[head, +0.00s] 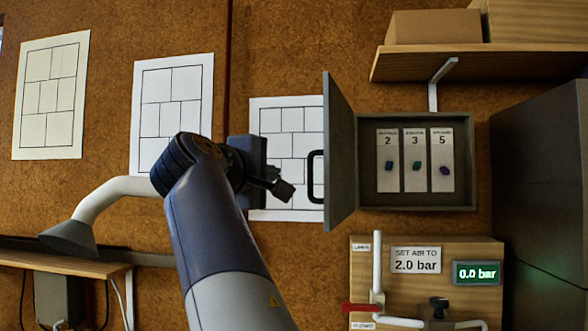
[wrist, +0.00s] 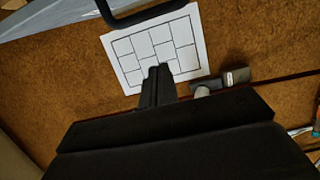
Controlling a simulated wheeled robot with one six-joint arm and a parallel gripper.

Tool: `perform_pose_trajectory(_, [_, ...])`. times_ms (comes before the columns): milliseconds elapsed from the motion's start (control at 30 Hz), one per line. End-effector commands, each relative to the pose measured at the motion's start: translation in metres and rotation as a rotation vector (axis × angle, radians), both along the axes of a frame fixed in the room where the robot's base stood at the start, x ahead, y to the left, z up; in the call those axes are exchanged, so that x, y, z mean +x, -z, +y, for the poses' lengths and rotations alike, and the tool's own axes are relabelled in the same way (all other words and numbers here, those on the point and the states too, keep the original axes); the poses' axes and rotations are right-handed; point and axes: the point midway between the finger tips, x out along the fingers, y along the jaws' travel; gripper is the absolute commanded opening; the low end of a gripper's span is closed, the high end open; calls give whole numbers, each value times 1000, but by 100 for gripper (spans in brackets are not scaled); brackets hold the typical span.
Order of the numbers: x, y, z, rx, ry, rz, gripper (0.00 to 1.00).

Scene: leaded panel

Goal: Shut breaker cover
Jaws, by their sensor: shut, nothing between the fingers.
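The breaker cover (head: 341,150) is a grey door hinged on the left side of the grey breaker box (head: 415,208). It stands open, swung out towards me, with the box's inside showing. Its black handle (head: 312,177) is on the cover's left face; a dark bar that looks like this handle (wrist: 150,16) crosses the top of the wrist view. My gripper (head: 284,190) is left of the handle and appears apart from it. In the wrist view its fingers (wrist: 158,72) are together and empty, over a white paper sheet.
Several gridded paper sheets (head: 52,95) hang on the brown wall. A wooden shelf (head: 480,62) with boxes is above the breaker box. An air panel (head: 480,252) with a 0.0 bar display sits below. A dark cabinet (head: 540,190) stands at right.

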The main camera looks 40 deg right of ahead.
Motion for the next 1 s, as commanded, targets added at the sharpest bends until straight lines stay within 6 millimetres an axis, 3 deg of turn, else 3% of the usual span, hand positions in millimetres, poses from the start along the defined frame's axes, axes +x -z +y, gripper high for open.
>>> perform_pose_trajectory(67, [6,-2,-14,1,6,2,0])
perform_pose_trajectory(333, [-20,0,-33,0,2,1,0])
perform_pose_trajectory(1000, [-31,1,-36,0,-5,-1,0])
